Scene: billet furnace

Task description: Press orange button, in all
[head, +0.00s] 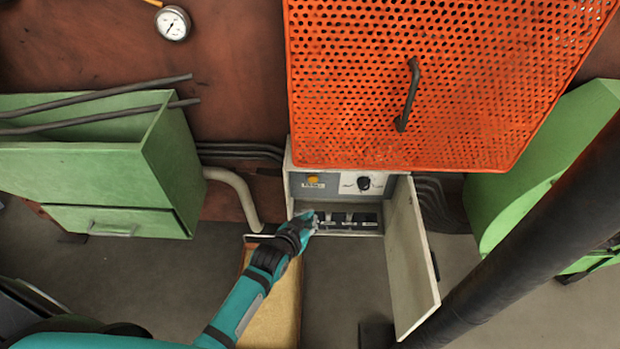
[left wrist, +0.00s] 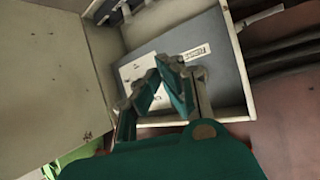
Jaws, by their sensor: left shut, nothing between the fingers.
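The orange button (head: 313,180) is a small round yellow-orange cap at the upper left of the control box (head: 292,190), above a small label. A dark knob (head: 364,183) sits to its right on a white plate. My left gripper (head: 311,217) is shut and empty, in front of the box's left side, lower than the button in the head view. In the left wrist view the shut fingers (left wrist: 164,72) are in front of the panel (left wrist: 215,72) and its label (left wrist: 199,51). I cannot make out the button there. My right gripper is not in view.
The box door (head: 412,262) hangs open on the right. A row of dark switches (head: 345,217) lies below the panel. An orange perforated cover (head: 430,80) with a handle is above. A green cabinet (head: 100,165) stands left.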

